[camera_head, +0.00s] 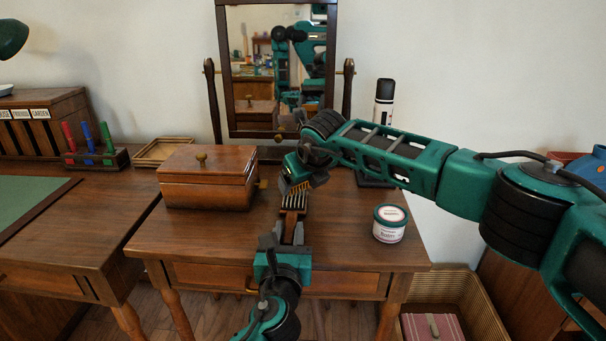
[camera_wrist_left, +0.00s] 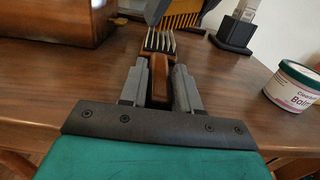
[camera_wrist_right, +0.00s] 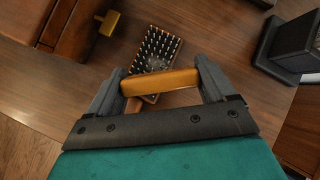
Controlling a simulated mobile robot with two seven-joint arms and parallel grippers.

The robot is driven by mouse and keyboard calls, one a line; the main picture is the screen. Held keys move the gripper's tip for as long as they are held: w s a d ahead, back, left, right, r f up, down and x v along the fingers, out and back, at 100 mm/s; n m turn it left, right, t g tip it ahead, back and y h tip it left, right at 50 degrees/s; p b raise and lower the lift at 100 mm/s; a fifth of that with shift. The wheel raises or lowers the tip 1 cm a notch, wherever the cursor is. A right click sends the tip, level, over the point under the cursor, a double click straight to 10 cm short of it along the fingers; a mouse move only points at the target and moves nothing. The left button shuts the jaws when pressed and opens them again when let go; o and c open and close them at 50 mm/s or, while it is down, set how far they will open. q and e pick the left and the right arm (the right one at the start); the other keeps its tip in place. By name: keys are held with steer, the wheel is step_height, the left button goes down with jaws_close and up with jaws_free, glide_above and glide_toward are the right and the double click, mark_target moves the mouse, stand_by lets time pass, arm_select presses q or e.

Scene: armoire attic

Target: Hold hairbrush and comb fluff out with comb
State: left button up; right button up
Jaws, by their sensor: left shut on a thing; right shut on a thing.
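The hairbrush (camera_head: 293,203) has a brown wooden body and is held above the dressing table. My left gripper (camera_head: 291,232) is shut on its handle; the handle (camera_wrist_left: 158,82) and pale bristles (camera_wrist_left: 160,41) show in the left wrist view. The amber comb (camera_wrist_left: 184,20) is in my right gripper (camera_wrist_right: 160,80), which is shut on its spine (camera_wrist_right: 160,83). The comb is just above and beyond the brush head, teeth pointing down; I cannot tell whether they touch the bristles. A greyish patch of fluff (camera_wrist_right: 154,64) shows among the bristles in the right wrist view, partly hidden by the comb.
A wooden box (camera_head: 208,178) stands left of the brush. A white tub with a green lid (camera_head: 390,223) stands at the right.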

steer(key=shift+s+f, duration=0.15)
steer(key=shift+s, duration=0.2)
steer(key=shift+w+a, duration=0.1)
steer(key=shift+w, duration=1.5)
steer(key=shift+w+f, duration=0.15)
steer(key=shift+w, duration=0.25)
steer(key=shift+r, duration=3.5)
steer(key=d+r, duration=0.3)
steer(key=d, duration=0.6)
